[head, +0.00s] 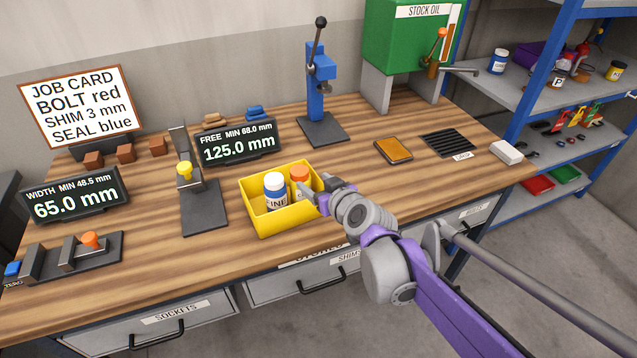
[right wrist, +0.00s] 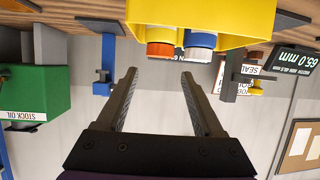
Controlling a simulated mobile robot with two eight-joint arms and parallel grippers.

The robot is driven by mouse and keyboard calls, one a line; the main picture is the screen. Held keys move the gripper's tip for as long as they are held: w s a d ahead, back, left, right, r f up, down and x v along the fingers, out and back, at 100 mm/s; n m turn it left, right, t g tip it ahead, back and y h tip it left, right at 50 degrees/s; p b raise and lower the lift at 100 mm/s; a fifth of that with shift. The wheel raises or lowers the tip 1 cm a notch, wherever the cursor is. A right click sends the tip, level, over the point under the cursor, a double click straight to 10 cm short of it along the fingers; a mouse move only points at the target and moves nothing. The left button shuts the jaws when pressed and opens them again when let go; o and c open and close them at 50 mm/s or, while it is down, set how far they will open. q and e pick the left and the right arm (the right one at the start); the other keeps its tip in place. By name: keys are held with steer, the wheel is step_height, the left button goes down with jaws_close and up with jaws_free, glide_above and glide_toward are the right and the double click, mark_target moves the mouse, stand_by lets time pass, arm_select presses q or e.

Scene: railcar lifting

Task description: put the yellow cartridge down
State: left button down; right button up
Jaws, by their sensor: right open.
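No object that I can clearly name as a yellow cartridge shows in either view. My right gripper (head: 316,196) is at the bin's right side, close to the orange-capped bottle. In the right wrist view, which is upside down, its two fingers (right wrist: 159,74) are apart with nothing between them. My left gripper is not in view.
On the wooden workbench (head: 350,210), a gauge stand (head: 203,208) is left of the bin, and a blue press (head: 320,90) is behind. An orange-topped pad (head: 394,150) and a black ribbed mat (head: 449,142) lie right. Blue shelving (head: 520,100) stands at the far right.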

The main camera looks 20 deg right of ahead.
steer(key=s+f+g+h, duration=0.1)
steer(key=s+f+g, duration=0.3)
steer(key=s, duration=0.9)
steer(key=s+f+m+g, duration=0.1)
steer(key=s+f+g, duration=0.3)
steer(key=s+f, duration=0.5)
steer(key=s+a, duration=0.1)
steer(key=s, duration=0.3)
steer(key=shift+s+f+m+h, duration=0.15)
steer(key=shift+s+m+h, duration=0.15)
steer(key=shift+h, duration=0.1)
